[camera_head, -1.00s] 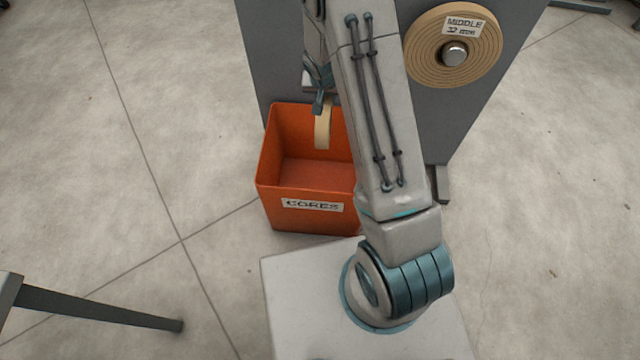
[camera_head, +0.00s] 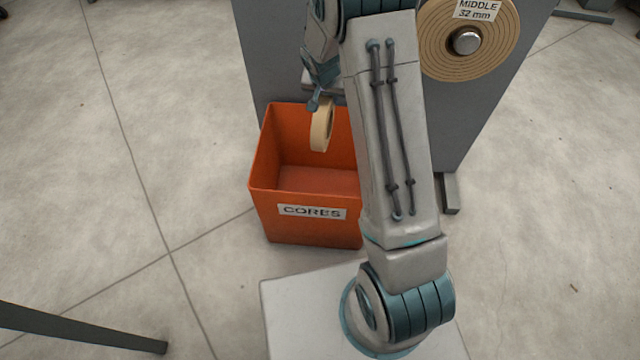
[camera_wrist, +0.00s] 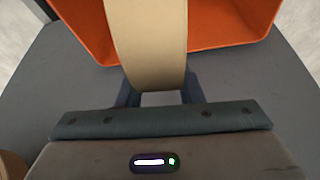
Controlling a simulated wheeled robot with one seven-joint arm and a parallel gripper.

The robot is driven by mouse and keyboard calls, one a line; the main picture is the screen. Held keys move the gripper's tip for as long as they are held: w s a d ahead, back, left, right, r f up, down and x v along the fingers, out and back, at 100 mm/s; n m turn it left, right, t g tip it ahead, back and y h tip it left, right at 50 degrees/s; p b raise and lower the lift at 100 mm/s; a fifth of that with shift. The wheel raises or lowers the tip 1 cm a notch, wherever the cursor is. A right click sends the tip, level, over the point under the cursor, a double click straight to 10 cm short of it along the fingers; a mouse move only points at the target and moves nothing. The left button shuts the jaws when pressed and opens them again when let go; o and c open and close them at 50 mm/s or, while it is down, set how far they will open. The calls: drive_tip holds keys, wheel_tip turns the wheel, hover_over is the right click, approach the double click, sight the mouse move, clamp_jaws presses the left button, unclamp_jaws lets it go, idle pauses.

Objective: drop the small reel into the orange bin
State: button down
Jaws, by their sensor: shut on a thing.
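The small reel (camera_head: 321,128) is a tan ring seen nearly edge-on in the head view. My gripper (camera_head: 316,100) is shut on it, and it hangs upright below the fingers. In the wrist view the reel (camera_wrist: 148,45) fills the space ahead of my gripper (camera_wrist: 160,97). The orange bin (camera_head: 300,230), labelled CORES, stands on the floor. The reel appears over the bin's opening near its back wall; its exact height above the rim is hard to tell. The orange bin also shows beyond the reel in the wrist view (camera_wrist: 225,25). My arm covers the bin's right side.
A grey panel (camera_head: 290,60) stands behind the bin. It carries a large tan reel (camera_head: 430,50) labelled MIDDLE 32 mm on a metal spindle. A dark leg (camera_head: 80,328) lies at the lower left. The floor left of the bin is clear.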

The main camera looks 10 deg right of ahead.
drive_tip(key=shift+f+b, duration=0.55)
drive_tip(key=shift+f, duration=0.8)
drive_tip(key=c, duration=0.9)
unclamp_jaws()
drive_tip(key=p+v, duration=0.4)
drive_tip(key=v, duration=0.9)
drive_tip(key=shift+r, duration=0.45)
